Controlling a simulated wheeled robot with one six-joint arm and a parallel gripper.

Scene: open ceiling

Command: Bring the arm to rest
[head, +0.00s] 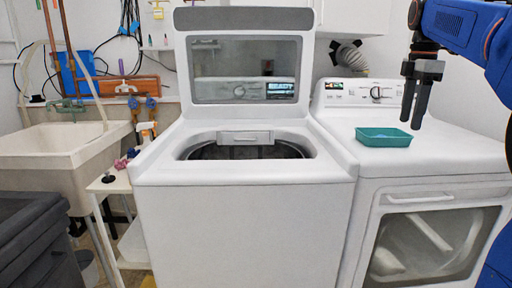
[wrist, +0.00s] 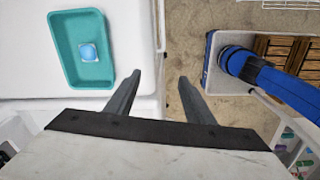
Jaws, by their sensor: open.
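My gripper (head: 414,104) is open and empty. In the head view it hangs at the upper right, in front of and above the dryer, near a teal tray. In the wrist view my gripper (wrist: 158,92) shows its two dark fingers spread apart with floor between them. My blue arm enters from the right edge of the head view.
The teal tray (head: 383,142) rests on the white dryer (head: 450,150). In the wrist view, the teal tray (wrist: 67,70) holds a small blue and white item (wrist: 88,52). A white washer (head: 245,215) stands with its lid up. A sink (head: 60,150) is at left.

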